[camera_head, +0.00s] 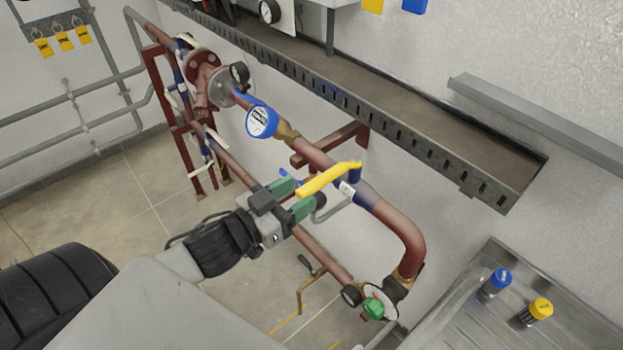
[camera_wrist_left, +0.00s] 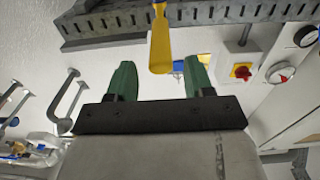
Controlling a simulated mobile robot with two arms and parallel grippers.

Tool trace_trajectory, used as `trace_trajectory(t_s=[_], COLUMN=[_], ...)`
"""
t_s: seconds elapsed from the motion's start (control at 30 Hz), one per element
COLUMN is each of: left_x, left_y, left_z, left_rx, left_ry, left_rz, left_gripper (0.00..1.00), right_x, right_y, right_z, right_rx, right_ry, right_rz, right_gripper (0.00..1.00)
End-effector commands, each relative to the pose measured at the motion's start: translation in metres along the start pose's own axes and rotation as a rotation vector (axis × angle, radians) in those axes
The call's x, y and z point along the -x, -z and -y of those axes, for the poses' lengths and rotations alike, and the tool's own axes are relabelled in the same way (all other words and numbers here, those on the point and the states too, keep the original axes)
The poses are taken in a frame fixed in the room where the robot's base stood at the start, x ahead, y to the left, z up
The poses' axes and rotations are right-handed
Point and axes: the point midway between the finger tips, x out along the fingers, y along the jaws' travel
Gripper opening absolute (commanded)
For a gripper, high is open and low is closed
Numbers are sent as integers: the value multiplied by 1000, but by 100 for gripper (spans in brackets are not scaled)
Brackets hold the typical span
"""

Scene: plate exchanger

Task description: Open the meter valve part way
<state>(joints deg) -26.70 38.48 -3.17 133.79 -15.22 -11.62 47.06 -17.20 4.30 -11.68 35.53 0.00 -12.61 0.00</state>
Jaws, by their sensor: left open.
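The meter valve's yellow lever (camera_head: 328,179) stands out across the red pipe, above a blue valve body (camera_head: 355,174). Its free end points lower left, toward my left gripper. The blue-rimmed meter (camera_head: 262,121) sits farther up the same pipe. My left gripper (camera_head: 297,197) is open, its green fingers just short of the lever's free end. In the left wrist view, the yellow lever (camera_wrist_left: 160,42) hangs in line with the gap between the open fingers (camera_wrist_left: 160,75). I cannot tell whether it lies between them in depth. My right gripper is not in view.
A slotted metal cable tray (camera_head: 390,126) runs along the wall behind the pipe. A gauge and green valve knob (camera_head: 374,308) sit below. A metal table with a blue-capped item (camera_head: 497,281) and a yellow-capped item (camera_head: 538,311) stands at lower right.

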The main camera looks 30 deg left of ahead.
Motion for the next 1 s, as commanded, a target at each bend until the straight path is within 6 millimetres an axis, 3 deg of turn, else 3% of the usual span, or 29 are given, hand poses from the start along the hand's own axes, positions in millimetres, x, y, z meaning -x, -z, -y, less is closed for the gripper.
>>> trace_trajectory(t_s=[0.1, 0.3, 0.67, 1.0], left_x=[-18, -36, -40, -40], left_y=[4, 1, 0, 0], left_z=[0, 0, 0, 0], left_rx=[-3, -1, -1, -1], left_ry=[1, 1, 0, 0], left_rz=[-2, 0, 1, 1], left_gripper=[52, 52, 52, 3], right_x=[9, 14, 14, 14], right_y=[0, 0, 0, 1], right_z=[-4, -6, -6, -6], right_rx=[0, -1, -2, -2], right_ry=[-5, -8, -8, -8], right_rz=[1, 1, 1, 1], right_gripper=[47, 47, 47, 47])
